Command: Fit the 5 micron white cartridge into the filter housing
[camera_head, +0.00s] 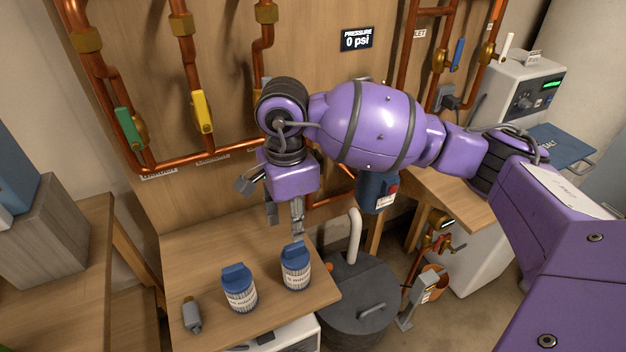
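My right gripper (285,228) points down just above and behind the right cartridge. Its fingers are apart and appear empty; I cannot tell whether one touches the cap. A dark blue body (374,194) with a red and white label hangs below my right arm, partly hidden; it may be the filter housing. My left gripper is not in view.
Copper pipes with green (129,129) and yellow (202,110) valve handles line the back panel.

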